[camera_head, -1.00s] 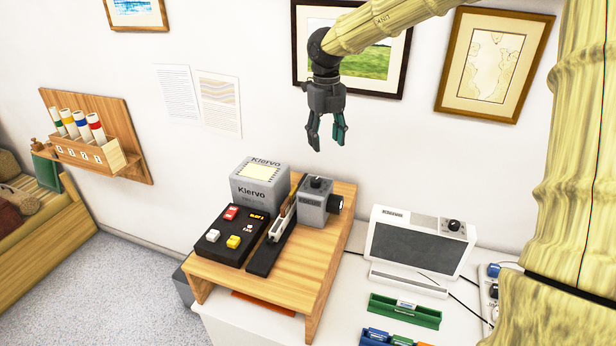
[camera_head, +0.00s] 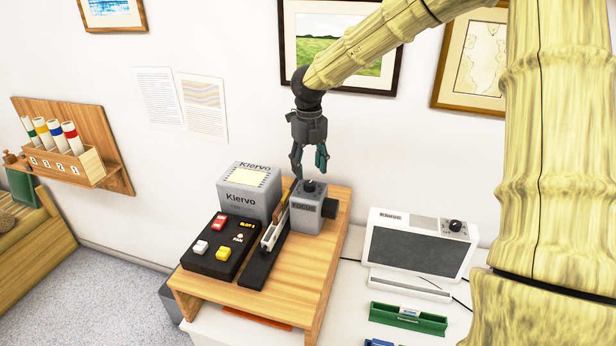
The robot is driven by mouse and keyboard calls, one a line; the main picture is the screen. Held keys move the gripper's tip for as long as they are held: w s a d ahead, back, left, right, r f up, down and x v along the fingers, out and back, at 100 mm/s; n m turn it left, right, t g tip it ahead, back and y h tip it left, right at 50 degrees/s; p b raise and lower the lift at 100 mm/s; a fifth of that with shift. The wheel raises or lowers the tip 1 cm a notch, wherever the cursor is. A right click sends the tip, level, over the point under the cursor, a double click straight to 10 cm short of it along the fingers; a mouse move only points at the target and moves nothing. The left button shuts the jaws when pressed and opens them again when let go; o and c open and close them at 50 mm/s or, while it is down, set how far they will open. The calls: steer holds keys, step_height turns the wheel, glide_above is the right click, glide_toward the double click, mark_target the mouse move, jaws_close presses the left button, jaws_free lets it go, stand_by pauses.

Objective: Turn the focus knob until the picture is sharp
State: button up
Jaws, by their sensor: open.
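The focus knob (camera_head: 310,187) is a dark round knob on top of a grey box labelled FOCUS (camera_head: 306,210). The box stands on a wooden stand, with a black lens (camera_head: 330,208) on its right side. My gripper (camera_head: 309,173) points down with its fingers open, just above the knob. Its fingertips look close to the knob; I cannot tell whether they touch it.
A black control box (camera_head: 220,246) with red, white and yellow buttons sits on the wooden stand (camera_head: 300,268), beside a black rail. A white-framed panel (camera_head: 420,245) with its own knob stands right on the white table. Framed prints hang behind; a tube rack (camera_head: 65,165) is left.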

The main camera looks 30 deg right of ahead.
mark_target(309, 183)
steer(key=shift+f+p, duration=0.6)
steer(key=shift+f, duration=1.85)
steer(key=shift+s, duration=0.1)
steer(key=c, duration=1)
